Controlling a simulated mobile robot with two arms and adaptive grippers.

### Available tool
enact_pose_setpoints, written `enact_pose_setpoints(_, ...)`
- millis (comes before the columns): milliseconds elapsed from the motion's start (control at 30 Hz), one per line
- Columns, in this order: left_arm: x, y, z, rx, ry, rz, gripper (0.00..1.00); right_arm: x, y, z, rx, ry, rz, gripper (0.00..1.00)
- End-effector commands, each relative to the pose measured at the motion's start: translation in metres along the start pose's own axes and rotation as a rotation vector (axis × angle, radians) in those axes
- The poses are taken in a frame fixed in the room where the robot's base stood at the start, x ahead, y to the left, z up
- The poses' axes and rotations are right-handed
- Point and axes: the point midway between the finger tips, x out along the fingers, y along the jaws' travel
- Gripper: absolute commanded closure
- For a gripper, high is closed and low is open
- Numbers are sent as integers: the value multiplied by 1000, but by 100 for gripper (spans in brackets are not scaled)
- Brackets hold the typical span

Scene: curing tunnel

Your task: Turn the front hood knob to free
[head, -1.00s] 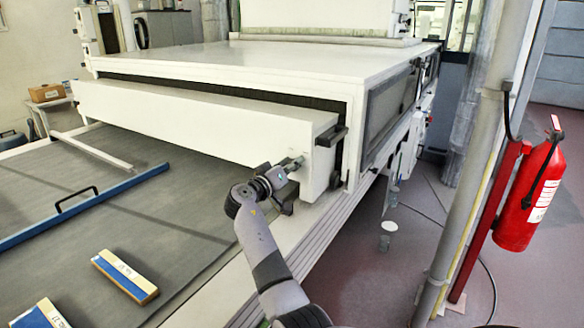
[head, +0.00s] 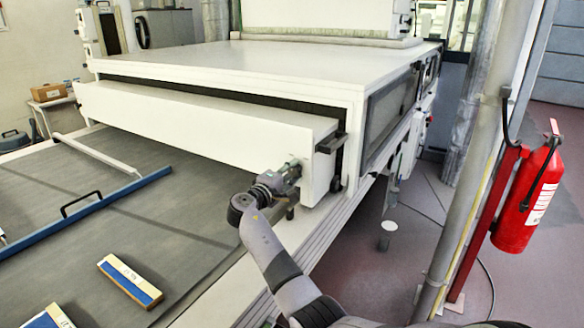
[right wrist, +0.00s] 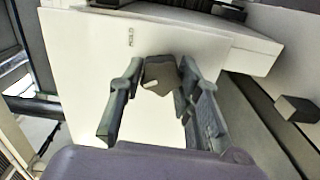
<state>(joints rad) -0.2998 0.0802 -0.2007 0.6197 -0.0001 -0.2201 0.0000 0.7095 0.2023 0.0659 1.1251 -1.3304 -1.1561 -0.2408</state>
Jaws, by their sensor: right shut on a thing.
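The front hood is the long white panel (head: 190,125) across the machine's mouth in the head view. My right gripper (head: 293,168) is at the hood's lower right front. In the right wrist view its two fingers (right wrist: 158,88) are shut on the dark, angular front hood knob (right wrist: 160,74), one on each side. The knob has a small pale mark on its lower edge. The word HOLD (right wrist: 124,37) is printed on the white panel above and left of the knob. In the head view the gripper hides the knob. My left gripper is not in view.
A grey belt (head: 120,225) holds a blue bar with a black handle (head: 85,214) and blue-and-tan blocks (head: 130,280). A grey post (head: 470,150) and a red fire extinguisher (head: 528,200) stand at right. Floor beside the machine is mostly open.

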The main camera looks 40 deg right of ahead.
Motion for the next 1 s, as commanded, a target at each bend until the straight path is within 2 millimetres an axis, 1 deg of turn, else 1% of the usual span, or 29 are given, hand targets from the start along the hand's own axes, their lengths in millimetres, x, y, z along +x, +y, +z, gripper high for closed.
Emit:
enact_pose_setpoints(33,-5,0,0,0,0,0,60,0,3,-1,-35,3,1,97)
enact_pose_setpoints(100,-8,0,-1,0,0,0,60,0,2,-1,-80,2,1,97)
enact_pose_setpoints(400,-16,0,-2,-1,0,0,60,0,0,-1,-206,2,1,97)
enact_pose_setpoints(633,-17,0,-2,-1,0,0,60,0,0,-1,-237,3,1,97)
enact_pose_setpoints(1000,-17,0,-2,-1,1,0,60,0,-1,-1,-240,3,2,97)
